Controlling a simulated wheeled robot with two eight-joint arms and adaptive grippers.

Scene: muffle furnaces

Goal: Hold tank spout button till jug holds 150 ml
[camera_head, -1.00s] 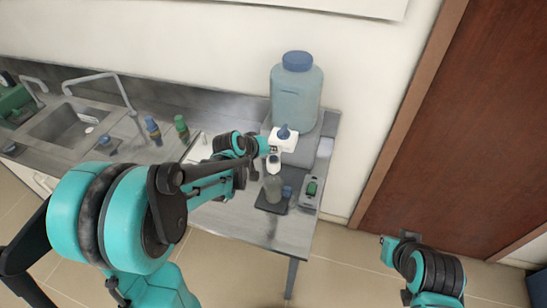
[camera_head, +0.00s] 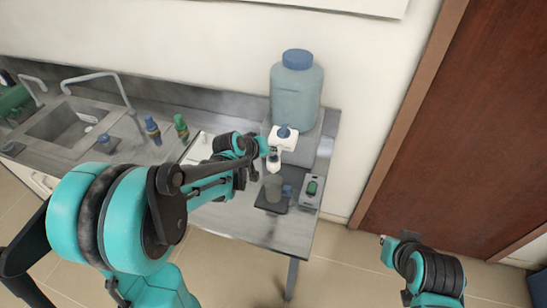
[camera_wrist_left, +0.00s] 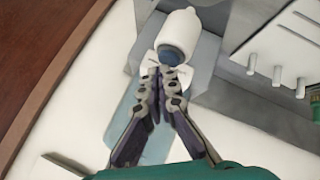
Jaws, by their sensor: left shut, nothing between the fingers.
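The tank (camera_head: 297,95) is a translucent blue-grey container with a blue lid on the bench's right end. Its white spout housing carries a blue button (camera_head: 284,132). A small grey jug (camera_head: 273,183) stands below the spout on a dark square pad (camera_head: 271,204); its liquid level is too small to read. My left gripper (camera_head: 274,153) is at the spout, shut and empty. In the left wrist view its fingertips (camera_wrist_left: 163,72) meet beside the blue part (camera_wrist_left: 172,54) of the spout; I cannot tell whether they press it. My right gripper (camera_head: 394,240) is far from the bench, its jaws unclear.
A grey device with a green top (camera_head: 312,187) lies right of the pad. Two small bottles, one blue-capped (camera_head: 152,128) and one green-capped (camera_head: 181,125), stand left near the sink (camera_head: 68,124). A brown door (camera_head: 480,130) is at the right.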

